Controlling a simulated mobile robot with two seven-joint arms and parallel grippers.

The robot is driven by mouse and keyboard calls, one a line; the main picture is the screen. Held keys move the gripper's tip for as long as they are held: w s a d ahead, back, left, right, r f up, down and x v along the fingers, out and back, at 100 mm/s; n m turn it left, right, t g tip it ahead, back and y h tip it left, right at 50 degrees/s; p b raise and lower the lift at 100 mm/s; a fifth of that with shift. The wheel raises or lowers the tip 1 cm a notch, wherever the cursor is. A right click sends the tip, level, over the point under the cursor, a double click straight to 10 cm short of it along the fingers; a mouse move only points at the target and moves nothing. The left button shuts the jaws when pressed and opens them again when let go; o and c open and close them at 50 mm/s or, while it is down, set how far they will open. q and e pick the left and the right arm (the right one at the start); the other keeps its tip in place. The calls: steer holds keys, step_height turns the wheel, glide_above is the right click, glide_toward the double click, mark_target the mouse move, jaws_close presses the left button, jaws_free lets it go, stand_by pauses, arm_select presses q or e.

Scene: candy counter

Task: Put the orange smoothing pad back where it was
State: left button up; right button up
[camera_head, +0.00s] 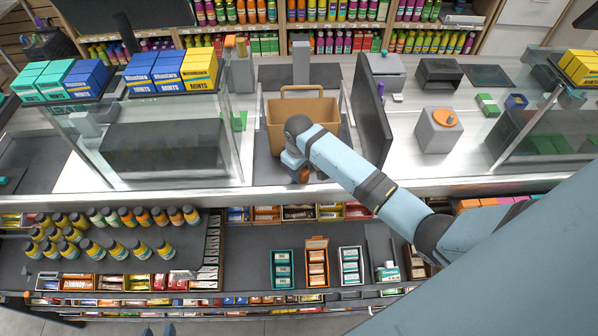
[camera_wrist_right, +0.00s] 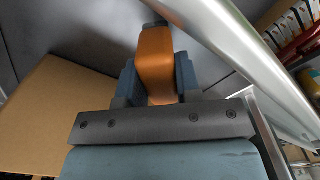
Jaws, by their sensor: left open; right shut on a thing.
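The orange smoothing pad (camera_wrist_right: 156,62) is between the two blue-grey fingers of my right gripper (camera_wrist_right: 158,80) in the right wrist view. The gripper is shut on it. In the head view my right gripper (camera_head: 299,168) is at the front edge of the counter, just in front of the tan paper bag (camera_head: 283,113). Only a small orange part of the pad (camera_head: 303,175) shows there, below the gripper. Two blue tips at the bottom edge of the head view look like my left gripper (camera_head: 158,331); they stand apart with nothing between them.
A dark upright screen (camera_head: 371,110) stands right of the bag. A grey box (camera_head: 438,138) with an orange round top (camera_head: 445,118) stands further right. Glass panels flank the middle. Mint boxes (camera_head: 157,73) stand back left. Below the counter are shelves with several jars and candy boxes (camera_head: 317,268).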

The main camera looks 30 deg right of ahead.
steer(key=shift+f, duration=1.05)
steer(key=o, duration=0.5)
steer(key=shift+o, duration=0.2)
step_height(320, 180, up, 12)
steer(key=shift+r+b, duration=0.1)
steer(key=shift+b, duration=0.4)
